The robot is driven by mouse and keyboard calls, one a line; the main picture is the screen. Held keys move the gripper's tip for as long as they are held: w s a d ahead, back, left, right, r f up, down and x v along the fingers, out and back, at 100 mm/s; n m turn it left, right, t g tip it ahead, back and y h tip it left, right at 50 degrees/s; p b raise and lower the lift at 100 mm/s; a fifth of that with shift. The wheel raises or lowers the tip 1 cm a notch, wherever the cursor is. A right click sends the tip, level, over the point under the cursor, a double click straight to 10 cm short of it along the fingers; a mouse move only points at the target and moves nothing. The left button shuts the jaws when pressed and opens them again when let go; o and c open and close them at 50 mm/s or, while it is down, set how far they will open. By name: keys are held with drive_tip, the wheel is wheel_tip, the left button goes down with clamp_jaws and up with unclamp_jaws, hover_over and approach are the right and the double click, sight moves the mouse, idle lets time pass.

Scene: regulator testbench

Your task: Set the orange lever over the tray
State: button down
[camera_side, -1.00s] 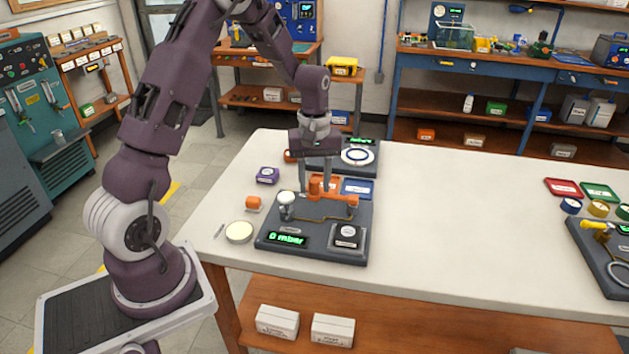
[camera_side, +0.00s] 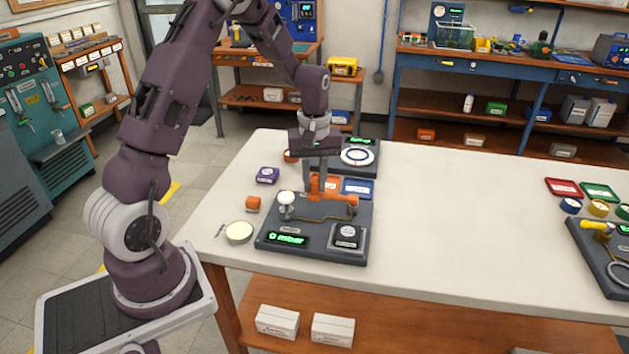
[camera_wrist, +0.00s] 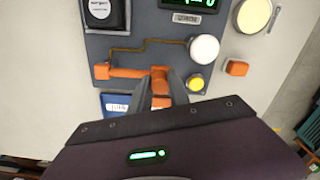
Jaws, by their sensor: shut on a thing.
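The orange lever (camera_side: 338,197) is on a dark grey test board (camera_side: 275,222). In the wrist view the lever (camera_wrist: 125,73) lies across the board, with its pivot end at the left and its handle at the right. My gripper (camera_side: 318,186) is shut on the handle; in the wrist view its fingertips (camera_wrist: 165,84) are on either side of it. A blue tray (camera_side: 357,188) with a label lies at the board's far edge and shows in the wrist view (camera_wrist: 116,103). Beside it an orange tray (camera_side: 328,178) is partly hidden behind my gripper.
The board carries a white knob (camera_side: 286,198), a black dial (camera_side: 346,232) and a green display (camera_side: 288,239). A purple box (camera_side: 267,175), an orange block (camera_side: 253,204) and a cream disc (camera_side: 239,232) lie to the left.

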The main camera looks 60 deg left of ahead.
idle(0.8)
drive_tip(key=s+d+n, duration=0.1)
drive_tip(key=n, duration=0.1)
drive_tip(key=s+d+n, duration=0.1)
drive_tip(key=n, duration=0.1)
drive_tip(key=shift+d, duration=0.4)
drive_tip(key=d+n, duration=0.2)
drive_tip(key=n, duration=0.1)
drive_tip(key=d+n, duration=0.1)
drive_tip(key=shift+s+d+n, duration=0.3)
drive_tip(key=d+n, duration=0.2)
drive_tip(key=n, duration=0.1)
drive_tip(key=d+n, duration=0.1)
drive_tip(key=shift+w+d+n, duration=0.3)
drive_tip(key=shift+w, duration=0.05)
drive_tip(key=shift+w+d+n, duration=0.4)
drive_tip(key=shift+d+n, duration=0.4)
drive_tip(key=shift+n, duration=0.3)
drive_tip(key=shift+w+d+n, duration=0.65)
drive_tip(key=shift+d+n, duration=0.1)
drive_tip(key=shift+n, duration=0.55)
drive_tip(key=shift+d, duration=0.1)
drive_tip(key=c, duration=1.2)
unclamp_jaws()
drive_tip(key=shift+c, duration=0.2)
